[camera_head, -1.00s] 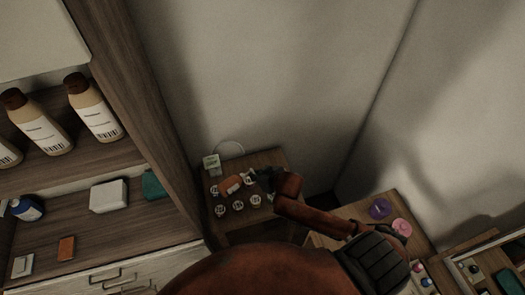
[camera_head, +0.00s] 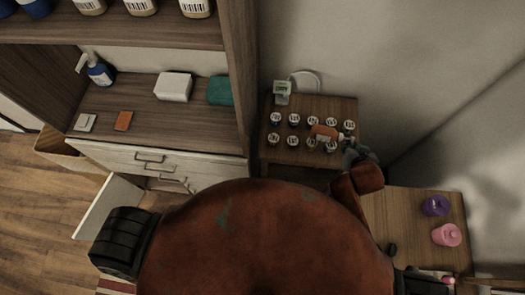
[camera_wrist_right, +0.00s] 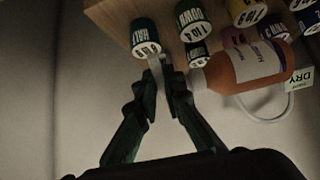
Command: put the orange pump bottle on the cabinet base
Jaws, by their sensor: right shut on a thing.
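The orange pump bottle (camera_head: 323,132), with a pale label, appears tilted on its side over the right part of a small wooden table. My right gripper (camera_head: 352,152) is at its pump end. In the right wrist view the orange bottle (camera_wrist_right: 240,68) lies across the picture, and my right gripper (camera_wrist_right: 164,80) is shut on its pale pump nozzle. I cannot tell whether the bottle touches the cans below. The cabinet base (camera_head: 150,120) is the wooden board above the drawers at left. My left gripper is not in view.

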